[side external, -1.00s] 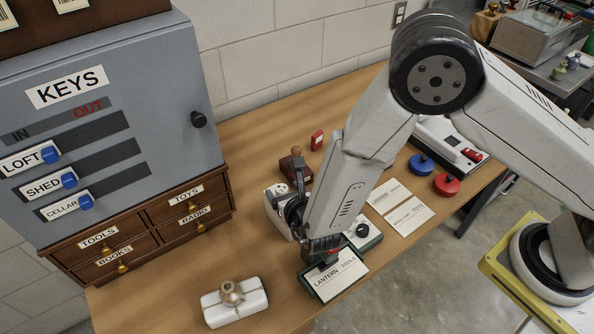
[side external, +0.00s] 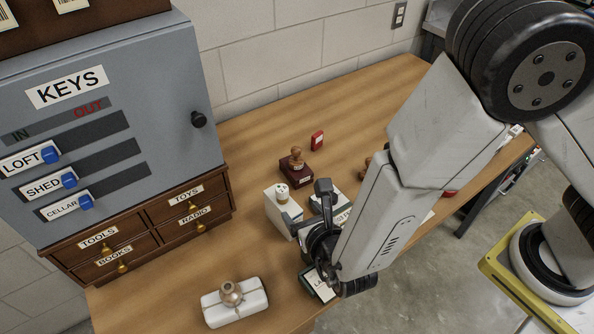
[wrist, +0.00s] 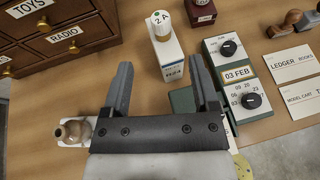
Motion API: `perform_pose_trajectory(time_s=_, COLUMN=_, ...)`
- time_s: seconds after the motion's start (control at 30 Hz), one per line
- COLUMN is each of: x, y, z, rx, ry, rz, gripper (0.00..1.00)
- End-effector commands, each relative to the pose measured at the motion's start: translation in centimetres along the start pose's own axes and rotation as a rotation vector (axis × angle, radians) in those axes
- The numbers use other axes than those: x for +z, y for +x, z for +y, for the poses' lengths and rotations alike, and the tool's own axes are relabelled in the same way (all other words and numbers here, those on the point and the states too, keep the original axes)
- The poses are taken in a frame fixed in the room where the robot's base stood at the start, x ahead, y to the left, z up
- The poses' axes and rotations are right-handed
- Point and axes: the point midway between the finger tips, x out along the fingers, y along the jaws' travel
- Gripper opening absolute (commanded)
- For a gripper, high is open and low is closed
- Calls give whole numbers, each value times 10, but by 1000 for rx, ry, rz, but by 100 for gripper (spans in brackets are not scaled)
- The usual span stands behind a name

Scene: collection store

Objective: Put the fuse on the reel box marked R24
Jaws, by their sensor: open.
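The fuse (side external: 282,190), pale with a brass-coloured end, stands upright on a white reel box (side external: 279,213). In the wrist view the fuse (wrist: 158,22) shows a "2 A" label, and the box (wrist: 169,58) has a small label that appears to read R24. My gripper (wrist: 159,68) is open and empty, its fingers apart and pointing toward the box. The fuse is beyond the fingertips and clear of them. In the side view my gripper (side external: 315,212) is just right of the box, partly hidden by my arm.
A dial device (wrist: 212,62) showing 03 FEB stands right of the box. A wooden-handled stamp (side external: 297,168) is behind. Drawers (side external: 145,235) and the key cabinet (side external: 100,120) stand left.

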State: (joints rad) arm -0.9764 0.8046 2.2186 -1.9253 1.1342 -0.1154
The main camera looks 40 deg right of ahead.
Motion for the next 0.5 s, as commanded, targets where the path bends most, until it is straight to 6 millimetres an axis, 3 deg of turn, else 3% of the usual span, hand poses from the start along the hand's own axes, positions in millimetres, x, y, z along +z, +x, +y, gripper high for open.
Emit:
perform_pose_trajectory(time_s=0.2, x=0, y=-13, z=0, rx=1, ry=-1, rz=-1, gripper=77)
perform_pose_trajectory(time_s=0.5, x=0, y=-14, z=0, rx=0, ry=0, rz=0, gripper=77)
